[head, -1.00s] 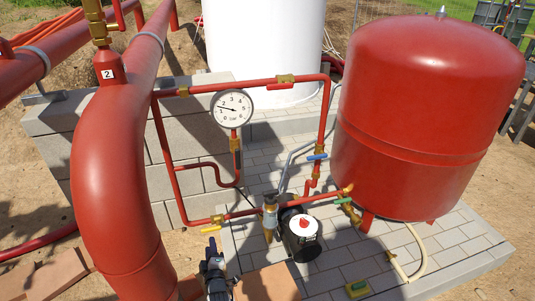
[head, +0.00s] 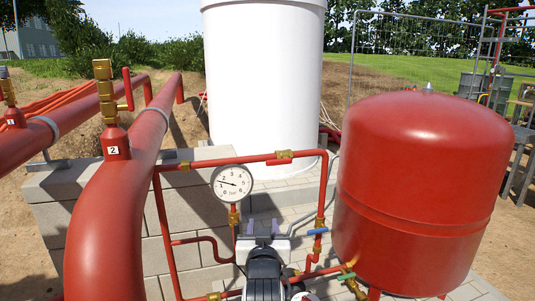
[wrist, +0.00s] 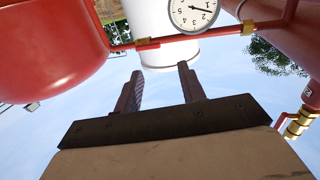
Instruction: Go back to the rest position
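My gripper (head: 262,229) shows at the bottom middle of the head view, in front of the red pipe loop and just below the pressure gauge (head: 232,182). In the wrist view my gripper (wrist: 159,72) has its two dark fingers apart, with nothing between them. The picture there is upside down, with the gauge (wrist: 193,12) at the top edge beyond the fingers. The rest of my arm below the wrist is cut off by the bottom of the head view.
A red tank (head: 420,190) stands close on the right. A thick red pipe (head: 105,240) runs along the left. The brass valve (head: 107,95) stands on it. A white cylinder (head: 263,80) stands behind on grey blocks (head: 60,195). Thin red pipes (head: 240,160) frame the gauge.

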